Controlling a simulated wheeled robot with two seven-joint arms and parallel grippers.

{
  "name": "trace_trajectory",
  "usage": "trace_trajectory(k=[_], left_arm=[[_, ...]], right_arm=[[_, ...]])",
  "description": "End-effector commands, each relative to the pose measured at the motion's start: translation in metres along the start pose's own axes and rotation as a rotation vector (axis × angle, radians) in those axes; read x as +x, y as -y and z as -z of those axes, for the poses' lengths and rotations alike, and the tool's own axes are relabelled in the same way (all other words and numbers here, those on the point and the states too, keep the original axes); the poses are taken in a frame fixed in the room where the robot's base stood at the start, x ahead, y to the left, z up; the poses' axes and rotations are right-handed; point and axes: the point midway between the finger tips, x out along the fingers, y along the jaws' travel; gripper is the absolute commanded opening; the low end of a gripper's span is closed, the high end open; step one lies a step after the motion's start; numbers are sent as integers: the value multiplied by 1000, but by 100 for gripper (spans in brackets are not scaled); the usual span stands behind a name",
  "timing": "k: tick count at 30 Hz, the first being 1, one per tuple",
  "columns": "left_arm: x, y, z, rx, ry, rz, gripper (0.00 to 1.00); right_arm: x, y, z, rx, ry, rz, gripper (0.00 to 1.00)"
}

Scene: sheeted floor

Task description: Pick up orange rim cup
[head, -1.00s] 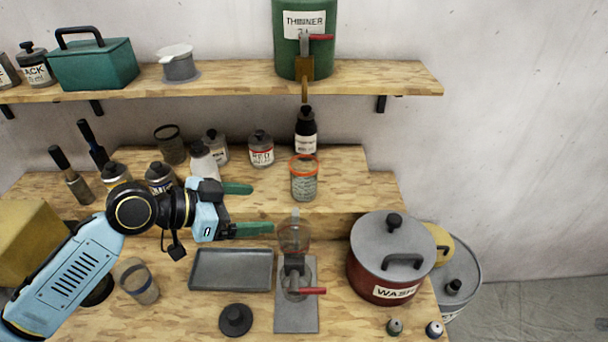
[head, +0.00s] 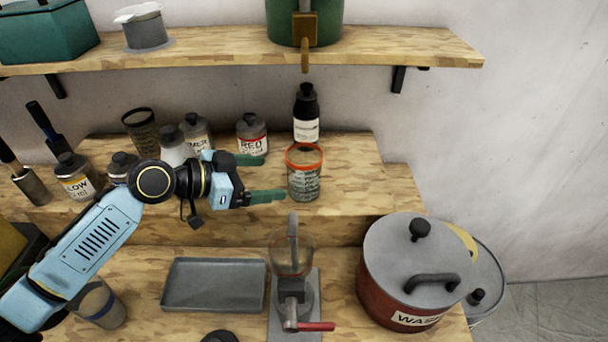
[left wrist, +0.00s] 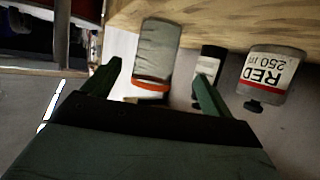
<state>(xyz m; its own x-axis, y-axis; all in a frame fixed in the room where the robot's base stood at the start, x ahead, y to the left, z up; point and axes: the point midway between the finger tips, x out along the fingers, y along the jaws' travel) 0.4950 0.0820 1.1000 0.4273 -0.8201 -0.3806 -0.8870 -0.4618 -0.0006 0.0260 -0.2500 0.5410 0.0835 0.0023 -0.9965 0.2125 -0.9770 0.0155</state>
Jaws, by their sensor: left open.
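The orange rim cup (head: 304,178) stands upright on the raised wooden step, a clear cup with printed sides and an orange ring at its top. My left gripper (head: 268,178) is open, its two green fingers pointing right at the cup, just left of it. In the left wrist view the cup (left wrist: 155,60) appears upside down, beyond and between the fingertips of my left gripper (left wrist: 160,78). The fingers do not visibly hold it. My right gripper is not in view.
A black bottle (head: 306,115) stands close behind the cup. A RED jar (head: 251,133) and other jars stand behind the gripper. Below are a grey tray (head: 213,285), a grinder-like device (head: 292,290) and a red pot (head: 395,300).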

Motion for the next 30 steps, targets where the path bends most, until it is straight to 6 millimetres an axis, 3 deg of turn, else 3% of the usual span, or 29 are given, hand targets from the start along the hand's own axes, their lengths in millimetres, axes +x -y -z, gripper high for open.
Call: trace_trajectory(k=[6,13,21,30], left_arm=[[37,-1,1,-1,0,-2,85],[53,-2,3,-1,1,-1,85],[90,-6,5,-1,2,-1,85],[96,-5,4,1,2,0,85]], right_arm=[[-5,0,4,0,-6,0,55],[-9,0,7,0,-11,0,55],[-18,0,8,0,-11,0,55],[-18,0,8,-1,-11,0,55]])
